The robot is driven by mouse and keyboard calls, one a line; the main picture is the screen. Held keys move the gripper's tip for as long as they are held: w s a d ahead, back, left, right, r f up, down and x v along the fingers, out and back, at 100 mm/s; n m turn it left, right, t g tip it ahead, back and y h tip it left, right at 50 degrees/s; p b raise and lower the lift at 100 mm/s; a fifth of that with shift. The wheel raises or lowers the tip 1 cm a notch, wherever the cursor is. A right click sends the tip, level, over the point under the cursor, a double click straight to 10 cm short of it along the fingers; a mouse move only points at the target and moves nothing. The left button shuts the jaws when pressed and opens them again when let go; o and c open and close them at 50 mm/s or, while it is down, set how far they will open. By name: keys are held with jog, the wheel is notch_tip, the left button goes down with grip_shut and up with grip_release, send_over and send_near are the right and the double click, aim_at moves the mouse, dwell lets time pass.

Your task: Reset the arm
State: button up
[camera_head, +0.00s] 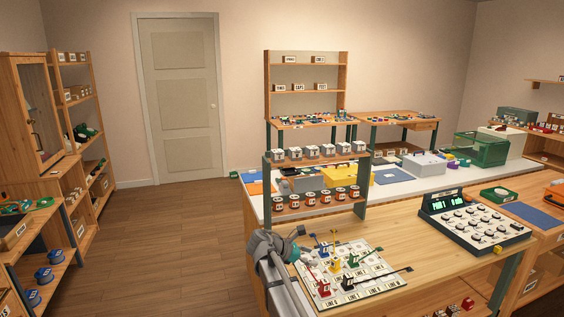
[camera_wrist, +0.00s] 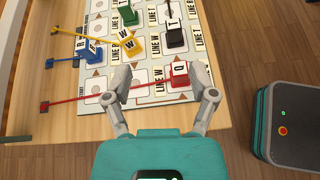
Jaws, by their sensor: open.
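My gripper (camera_wrist: 160,75) is open and empty in the wrist view, its two grey fingers spread above the near edge of a white lettered board (camera_wrist: 150,87). A red block (camera_wrist: 180,74) marked Q shows between the fingers, closer to the right fingertip; a red cord or rod runs left from it. I cannot tell how high the fingers are above it. In the head view my grey arm (camera_head: 275,262) is bent beside the left end of the front table, with my gripper (camera_head: 297,247) at the board's left edge. The fingertips are hard to make out there.
Blue (camera_wrist: 88,52), yellow (camera_wrist: 131,45), black (camera_wrist: 175,37) and green (camera_wrist: 128,13) blocks stand on the board. A small rack (camera_head: 317,197) with several labelled jars stands behind it. A console with knobs (camera_head: 474,219) is to the right. Open floor (camera_head: 180,250) lies left.

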jog(key=s+d+f+m+y, duration=0.1)
jog(key=s+f, duration=0.1)
jog(key=s+d+f+m+g+b, duration=0.1)
jog(key=d+f+m, duration=0.1)
jog(key=s+d+f+m+y+b, duration=0.1)
jog(key=s+f, duration=0.1)
jog(key=shift+s+d+f+y, duration=0.15)
jog(key=shift+s+d+y, duration=0.15)
jog(key=shift+s+d, duration=0.05)
jog(key=s+d+f+m+g+y+b, duration=0.1)
jog(key=s+d+f+m+y+b, duration=0.15)
jog(key=s+f+m+y, duration=0.45)
jog(key=s+d+f+m+g+y+b, duration=0.15)
jog(key=s+f+m+b, duration=0.35)
jog(key=s+m, duration=0.5)
notch_tip(320, 180, up, 13)
jog(key=s+n+p, duration=0.1)
jog(key=p, duration=1.3)
jog(key=shift+s+a+y, duration=0.15)
jog(key=shift+a+y, duration=0.1)
jog(key=shift+y, duration=0.2)
